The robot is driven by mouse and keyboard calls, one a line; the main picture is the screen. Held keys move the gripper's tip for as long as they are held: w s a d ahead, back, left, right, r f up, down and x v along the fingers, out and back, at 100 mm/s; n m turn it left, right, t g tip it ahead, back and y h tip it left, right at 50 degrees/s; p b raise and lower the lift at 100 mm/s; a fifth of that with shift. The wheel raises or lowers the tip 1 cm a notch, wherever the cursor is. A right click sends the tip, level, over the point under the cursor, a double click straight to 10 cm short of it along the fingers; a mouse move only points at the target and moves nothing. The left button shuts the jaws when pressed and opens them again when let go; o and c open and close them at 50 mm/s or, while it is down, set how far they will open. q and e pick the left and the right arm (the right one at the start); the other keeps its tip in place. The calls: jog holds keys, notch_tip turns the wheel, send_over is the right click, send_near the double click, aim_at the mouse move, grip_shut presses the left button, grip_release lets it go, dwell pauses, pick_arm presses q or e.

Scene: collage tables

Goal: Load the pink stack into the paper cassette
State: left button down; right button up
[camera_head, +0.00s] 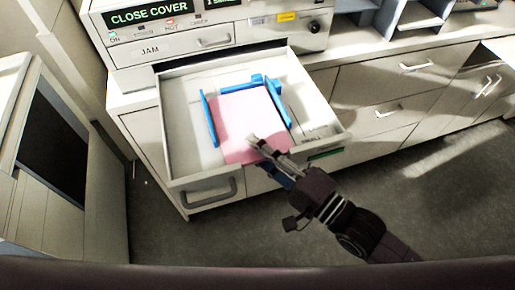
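The pink stack (240,112) lies flat inside the open paper cassette (180,118), a pale drawer pulled out of the machine. Blue guides (209,120) stand along the stack's left side, its right side and its far end. My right gripper (257,143) is over the near right part of the stack, with its fingertips at or just above the paper. Whether its fingers are open or closed on the paper edge is not clear. My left gripper does not show.
The machine (180,45) stands behind the cassette, with a "CLOSE COVER" display. Cabinets with drawers (385,100) run to the right. A grey cabinet with a dark panel (45,150) stands at the left. The floor (440,200) at the right is clear.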

jog(key=shift+f, duration=0.15)
jog(key=v, duration=1.2)
dwell(0.4)
